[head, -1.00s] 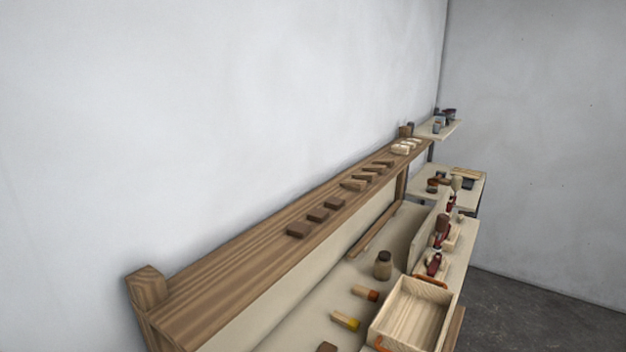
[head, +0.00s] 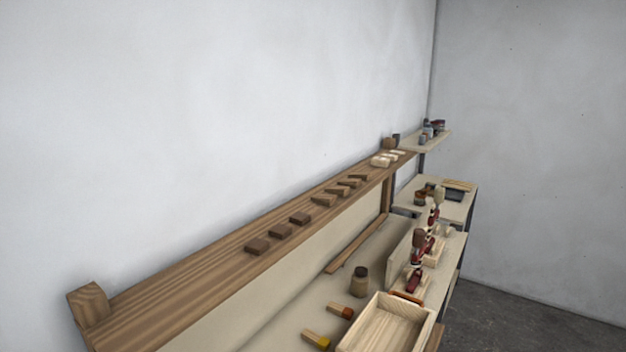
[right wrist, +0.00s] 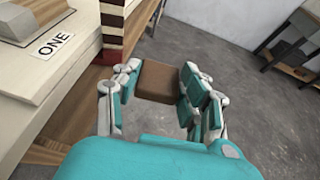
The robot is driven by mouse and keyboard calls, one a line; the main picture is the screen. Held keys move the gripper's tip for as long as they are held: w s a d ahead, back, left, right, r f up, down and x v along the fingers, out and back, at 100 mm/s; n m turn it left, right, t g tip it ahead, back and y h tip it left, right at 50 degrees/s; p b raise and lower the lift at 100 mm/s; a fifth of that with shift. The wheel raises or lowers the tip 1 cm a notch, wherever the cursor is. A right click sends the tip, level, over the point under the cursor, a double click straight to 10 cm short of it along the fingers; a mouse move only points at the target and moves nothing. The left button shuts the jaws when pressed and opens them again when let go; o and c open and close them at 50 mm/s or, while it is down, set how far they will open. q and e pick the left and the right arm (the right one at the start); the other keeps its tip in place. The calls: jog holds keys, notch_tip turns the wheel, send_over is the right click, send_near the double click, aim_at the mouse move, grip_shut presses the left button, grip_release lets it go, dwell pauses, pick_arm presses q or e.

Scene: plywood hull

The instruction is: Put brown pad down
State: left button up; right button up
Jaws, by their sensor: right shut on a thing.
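My right gripper (right wrist: 164,90) is shut on a brown pad (right wrist: 158,80) in the right wrist view. The pad sits between the fingers, over the grey floor and beside a wooden bench. Similar small brown blocks lie in a row on the long wooden shelf (head: 180,287) in the head view; the closest is a dark brown block (head: 257,246). Neither gripper shows in the head view. My left gripper is not in view.
A light wooden tray (head: 385,325) and a small jar (head: 360,281) stand on the bench below the shelf. A label reading ONE (right wrist: 53,44) is on a pale surface left of my right gripper.

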jog(key=d+n+t+y, duration=0.1)
jog(key=d+n+y, duration=0.1)
jog(key=d, duration=1.9)
jog(key=w+a+r+m+h, duration=0.1)
jog(key=w+a+r, duration=0.3)
jog(key=w+r, duration=0.25)
jog(key=w+a+r, duration=0.3)
jog(key=w+r, duration=0.3)
jog(key=w, duration=0.2)
jog(key=w+a+r+n+y, duration=0.1)
jog(key=a+r+n+y, duration=0.2)
jog(key=a+r, duration=0.45)
jog(key=a+r+n+y, duration=0.25)
jog(key=a+r, duration=0.25)
jog(key=r, duration=0.5)
jog(key=d+f, duration=0.2)
jog(key=d, duration=0.4)
pick_arm(q)
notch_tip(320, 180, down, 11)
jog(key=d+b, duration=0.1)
jog(key=b, duration=0.9)
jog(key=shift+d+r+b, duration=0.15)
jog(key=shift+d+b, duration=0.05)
jog(key=shift+b, duration=0.2)
pick_arm(e)
notch_tip(320, 180, down, 10)
jog(key=shift+a+r+m+t, duration=0.15)
jog(key=shift+a+m+t, duration=0.1)
jog(key=shift+m+t, duration=0.1)
